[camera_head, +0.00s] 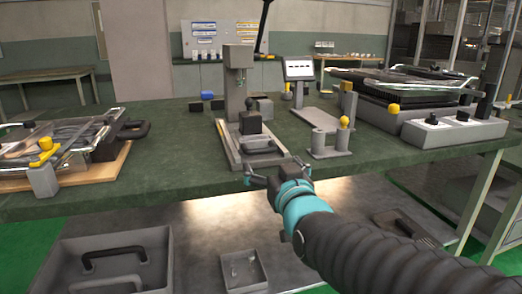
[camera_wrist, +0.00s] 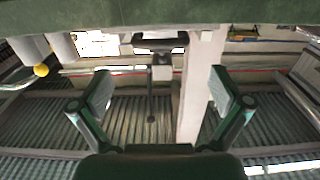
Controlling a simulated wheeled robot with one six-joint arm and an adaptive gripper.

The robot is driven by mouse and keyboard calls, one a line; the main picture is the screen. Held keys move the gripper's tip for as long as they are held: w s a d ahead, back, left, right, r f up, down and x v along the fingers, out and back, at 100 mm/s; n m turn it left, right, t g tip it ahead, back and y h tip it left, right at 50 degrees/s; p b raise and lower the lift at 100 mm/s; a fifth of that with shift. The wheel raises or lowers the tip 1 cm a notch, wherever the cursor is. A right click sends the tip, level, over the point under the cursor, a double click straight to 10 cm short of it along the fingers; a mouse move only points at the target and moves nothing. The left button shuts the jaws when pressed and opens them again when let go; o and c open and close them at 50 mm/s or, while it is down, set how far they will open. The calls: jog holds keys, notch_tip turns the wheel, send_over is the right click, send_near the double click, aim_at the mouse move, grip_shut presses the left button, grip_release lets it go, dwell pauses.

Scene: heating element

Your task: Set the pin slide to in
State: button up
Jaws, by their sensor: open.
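A grey press-like fixture (camera_head: 238,75) stands mid-table. Its low base holds a dark block (camera_head: 250,122) and, at the near end, a black bar handle (camera_head: 262,148). This handle assembly looks like the pin slide, but no label confirms it, and I cannot tell its exact position along its travel. My gripper (camera_head: 278,173) is open and empty at the table's front edge, nearer than the handle and apart from it. In the wrist view my gripper (camera_wrist: 162,95) has its fingers spread wide, with a dark handle-like part (camera_wrist: 160,42) beyond them.
A grey stand with a yellow knob (camera_head: 344,122) is just right of the fixture. A rack with yellow knobs (camera_head: 45,143) lies at left. A control box (camera_head: 453,128) is at right. Grey bins (camera_head: 160,240) are below. Bare green tabletop (camera_head: 175,150) lies left of the fixture.

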aim_at(263, 151)
jog(key=x, duration=0.8)
jog(key=shift+p, duration=0.35)
jog(key=shift+c, duration=0.3)
jog(key=c, duration=1.4)
jog(key=shift+w+a+f+b, duration=0.15)
jog(key=shift+w+b, duration=0.15)
jog(key=shift+w, duration=0.2)
jog(key=shift+b+x, duration=0.55)
jog(key=shift+x, duration=1.15)
jog(key=o, duration=1.5)
jog(key=shift+c, duration=0.2)
jog(key=shift+s, duration=0.15)
